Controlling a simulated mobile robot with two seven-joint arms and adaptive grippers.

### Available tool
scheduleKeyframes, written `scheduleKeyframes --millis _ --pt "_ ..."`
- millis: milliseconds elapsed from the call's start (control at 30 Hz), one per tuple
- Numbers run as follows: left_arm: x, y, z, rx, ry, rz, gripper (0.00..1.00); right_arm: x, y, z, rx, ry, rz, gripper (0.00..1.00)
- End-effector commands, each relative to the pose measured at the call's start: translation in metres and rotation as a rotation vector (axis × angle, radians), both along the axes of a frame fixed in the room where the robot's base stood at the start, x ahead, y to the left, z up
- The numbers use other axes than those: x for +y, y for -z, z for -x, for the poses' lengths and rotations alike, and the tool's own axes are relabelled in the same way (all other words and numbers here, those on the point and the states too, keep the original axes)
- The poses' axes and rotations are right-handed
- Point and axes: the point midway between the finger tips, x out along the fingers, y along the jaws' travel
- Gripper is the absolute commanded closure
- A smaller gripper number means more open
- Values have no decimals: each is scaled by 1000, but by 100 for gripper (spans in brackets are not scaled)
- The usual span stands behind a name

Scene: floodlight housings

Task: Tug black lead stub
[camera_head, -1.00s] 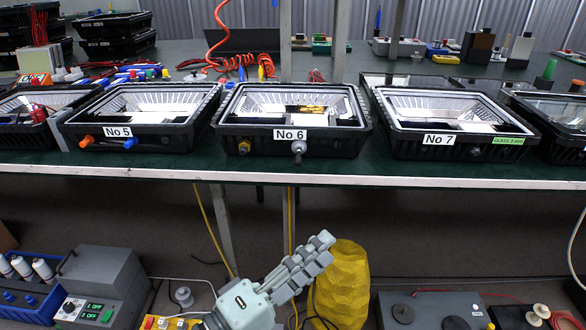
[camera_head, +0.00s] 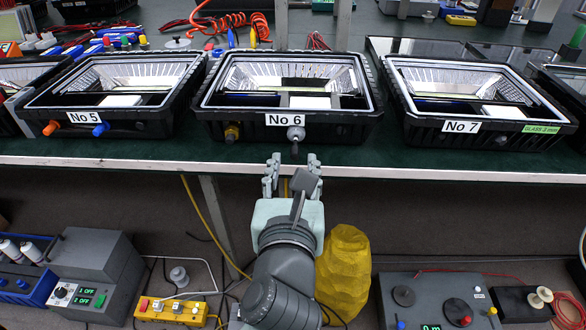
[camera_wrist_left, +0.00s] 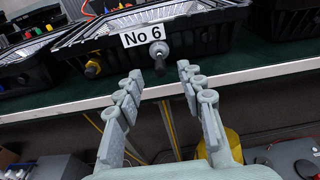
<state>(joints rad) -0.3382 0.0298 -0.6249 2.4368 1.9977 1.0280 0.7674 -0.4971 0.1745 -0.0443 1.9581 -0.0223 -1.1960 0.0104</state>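The No 6 housing (camera_head: 372,131) is an open black floodlight housing at the table's front edge. A grey cable gland (camera_head: 296,133) sits on its front wall, right of a brass gland (camera_head: 232,132). A short black lead stub (camera_head: 295,149) hangs from the grey gland. In the left wrist view the stub (camera_wrist_left: 160,66) shows below the gland (camera_wrist_left: 158,48). My left gripper (camera_head: 291,166) is open and empty, just in front of the stub and pointing at it. In the left wrist view its fingertips (camera_wrist_left: 160,71) stand apart either side of the stub. My right gripper is out of view.
The No 5 housing (camera_head: 35,118) and No 7 housing (camera_head: 415,128) flank No 6. The table's front edge (camera_head: 430,174) runs close to my left gripper. Below stand a yellow sack-like object (camera_head: 344,268), a grey power unit (camera_head: 95,265) and a grey box with knobs (camera_head: 430,290).

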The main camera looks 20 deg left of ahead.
Motion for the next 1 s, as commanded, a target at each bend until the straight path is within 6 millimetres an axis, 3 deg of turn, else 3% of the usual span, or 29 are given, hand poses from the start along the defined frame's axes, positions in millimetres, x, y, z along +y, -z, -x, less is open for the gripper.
scheduleKeyframes --millis 300,667,1000 --pt "12 5 -40 -3 1 -5 61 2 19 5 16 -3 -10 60" --pt "13 7 -46 -1 2 -4 61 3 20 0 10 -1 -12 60" --pt "13 7 -46 -1 2 -4 100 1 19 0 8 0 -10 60"
